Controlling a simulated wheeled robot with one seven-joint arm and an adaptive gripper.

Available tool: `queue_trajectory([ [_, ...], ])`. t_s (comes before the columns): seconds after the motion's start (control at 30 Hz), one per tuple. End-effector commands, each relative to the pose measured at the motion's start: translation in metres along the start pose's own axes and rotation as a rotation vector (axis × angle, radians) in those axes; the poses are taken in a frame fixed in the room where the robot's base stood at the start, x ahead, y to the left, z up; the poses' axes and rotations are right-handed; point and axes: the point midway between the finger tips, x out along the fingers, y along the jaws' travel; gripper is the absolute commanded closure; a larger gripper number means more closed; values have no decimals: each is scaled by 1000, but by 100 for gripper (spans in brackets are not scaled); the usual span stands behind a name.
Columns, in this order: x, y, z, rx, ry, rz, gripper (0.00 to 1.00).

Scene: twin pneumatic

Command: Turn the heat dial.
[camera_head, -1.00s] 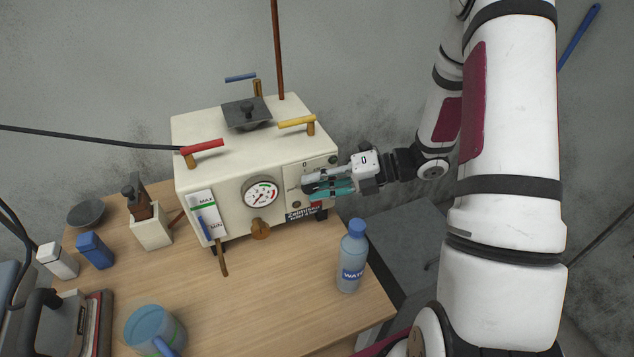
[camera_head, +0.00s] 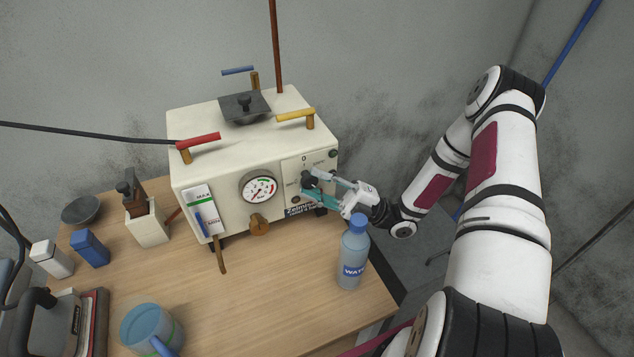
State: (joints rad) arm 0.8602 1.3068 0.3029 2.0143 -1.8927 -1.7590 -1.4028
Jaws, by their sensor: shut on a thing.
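The heat dial (camera_head: 309,180) is a dark knob on the right part of the front panel of the cream machine (camera_head: 225,180). My gripper (camera_head: 314,184) comes from the right, with its teal-padded fingers at the dial. The fingers are shut on the dial and hide part of it. The dial's exact angle is hard to read. Small printed marks show on the panel around it.
A water bottle (camera_head: 353,255) stands on the wooden table (camera_head: 270,290) just below my gripper. A round gauge (camera_head: 258,187) and a brass valve (camera_head: 259,225) are left of the dial. Yellow (camera_head: 296,115) and red (camera_head: 198,141) levers top the machine. The table's middle is clear.

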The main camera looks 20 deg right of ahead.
Motion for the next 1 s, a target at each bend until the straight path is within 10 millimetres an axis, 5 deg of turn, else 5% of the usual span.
queue_trajectory([
  [0.4, 1, -5, 0, 87, 1, 205, 97],
  [1.0, 2, -5, -1, 102, 2, 242, 97],
])
